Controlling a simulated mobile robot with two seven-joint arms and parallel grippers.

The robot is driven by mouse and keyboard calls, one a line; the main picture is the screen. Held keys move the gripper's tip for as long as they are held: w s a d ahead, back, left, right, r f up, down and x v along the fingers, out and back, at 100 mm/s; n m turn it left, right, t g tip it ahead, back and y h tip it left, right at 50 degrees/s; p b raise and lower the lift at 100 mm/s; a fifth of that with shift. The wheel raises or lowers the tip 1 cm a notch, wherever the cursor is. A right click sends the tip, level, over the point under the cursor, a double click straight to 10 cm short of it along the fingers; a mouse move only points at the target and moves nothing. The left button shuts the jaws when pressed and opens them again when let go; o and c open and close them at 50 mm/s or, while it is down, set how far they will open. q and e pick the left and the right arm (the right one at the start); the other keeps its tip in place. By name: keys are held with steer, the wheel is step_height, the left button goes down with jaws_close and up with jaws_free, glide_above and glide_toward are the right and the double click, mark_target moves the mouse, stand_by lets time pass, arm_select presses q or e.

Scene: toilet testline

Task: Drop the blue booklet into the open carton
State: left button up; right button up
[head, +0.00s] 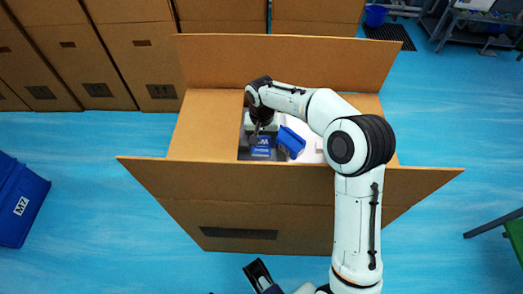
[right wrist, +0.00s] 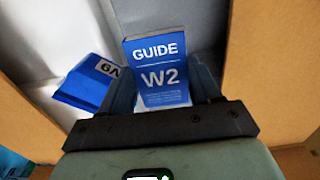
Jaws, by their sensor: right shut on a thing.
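The blue booklet (right wrist: 158,75), marked GUIDE and W2, stands between the fingers of my right gripper (right wrist: 165,88), which is shut on it. In the head view my right arm reaches over the front wall of the open carton (head: 190,150). There the right gripper (head: 262,132) points down inside the carton's opening, with the booklet (head: 261,150) below it. I cannot tell whether the booklet touches the carton floor. A dark part at the bottom edge of the head view may be my left gripper (head: 258,272); its fingers do not show clearly.
A blue box (head: 291,142) with a white label lies in the carton beside the booklet. The carton's front flap (head: 290,178) and back flap (head: 290,58) stand open. More cartons (head: 145,50) line the back; a blue bin (head: 20,203) is at left.

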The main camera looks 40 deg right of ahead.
mark_target(262, 149)
arm_select(q)
steer(key=shift+w+a+f+t+b, duration=0.35)
steer(key=shift+w+f+b, duration=0.3)
steer(key=shift+w, duration=0.25)
arm_select(e)
steer(key=shift+f, duration=2.75)
steer(key=shift+f, duration=0.3)
steer(key=o, duration=1)
arm_select(q)
steer(key=shift+w+a+f, duration=0.15)
steer(key=shift+f, duration=0.05)
arm_select(e)
steer(key=shift+o, duration=0.2)
steer(key=shift+r, duration=0.15)
steer(key=shift+r, duration=0.35)
arm_select(q)
steer(key=shift+g, duration=0.65)
steer(key=s+r+p, duration=0.1)
steer(key=s+d+r, duration=0.1)
steer(key=s+r+p, duration=0.1)
steer(key=shift+s+d+r+p, duration=0.1)
steer(key=shift+s+d+p, duration=0.15)
steer(key=shift+p, duration=0.1)
arm_select(e)
step_height(262, 149, up, 12)
steer(key=shift+f, duration=0.2)
